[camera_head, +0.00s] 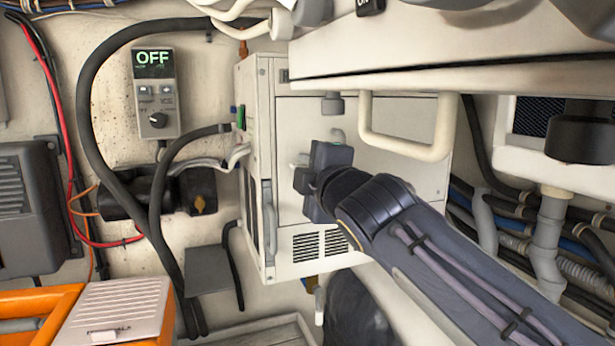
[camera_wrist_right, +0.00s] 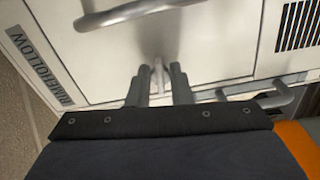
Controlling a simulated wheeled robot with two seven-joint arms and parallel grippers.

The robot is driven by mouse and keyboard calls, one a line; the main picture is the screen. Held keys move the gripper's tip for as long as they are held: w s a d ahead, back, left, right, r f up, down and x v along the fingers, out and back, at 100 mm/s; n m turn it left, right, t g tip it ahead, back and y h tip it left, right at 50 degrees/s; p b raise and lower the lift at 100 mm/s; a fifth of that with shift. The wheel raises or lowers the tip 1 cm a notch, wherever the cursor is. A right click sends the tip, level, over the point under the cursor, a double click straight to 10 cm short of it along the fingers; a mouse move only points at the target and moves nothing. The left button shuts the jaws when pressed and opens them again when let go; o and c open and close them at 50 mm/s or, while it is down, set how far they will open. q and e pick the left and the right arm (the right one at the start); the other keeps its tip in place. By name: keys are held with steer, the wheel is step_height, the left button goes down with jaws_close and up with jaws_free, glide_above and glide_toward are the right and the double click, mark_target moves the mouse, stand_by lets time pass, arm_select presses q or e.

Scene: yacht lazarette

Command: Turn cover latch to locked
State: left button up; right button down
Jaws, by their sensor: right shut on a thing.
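The cover (camera_head: 385,160) is the flat cream front panel of a boxy cabinet in the middle of the head view; it fills much of the right wrist view (camera_wrist_right: 215,45). The cover latch (camera_wrist_right: 158,75) is a small pale-grey lever on this panel, between my two fingertips in the wrist view. My right gripper (camera_wrist_right: 161,74) is shut on it. In the head view my right gripper (camera_head: 303,174) is up against the panel and hides most of the latch, so its exact angle is unclear. My left gripper is out of view.
A cream loop handle (camera_head: 410,150) hangs above my right arm. A grey bar handle (camera_head: 269,215) is on the cabinet's left side. A controller reading OFF (camera_head: 154,92) is on the left wall near thick black hoses. An orange crate (camera_head: 35,305) stands at lower left.

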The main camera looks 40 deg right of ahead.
steer(key=shift+a+f+m+b, duration=0.1)
steer(key=shift+m+b, duration=2)
steer(key=shift+m, duration=1.95)
steer(key=shift+a+f+m+b, duration=0.1)
steer(key=shift+m+b, duration=2)
steer(key=shift+m, duration=1.95)
steer(key=c, duration=1.3)
jaws_free()
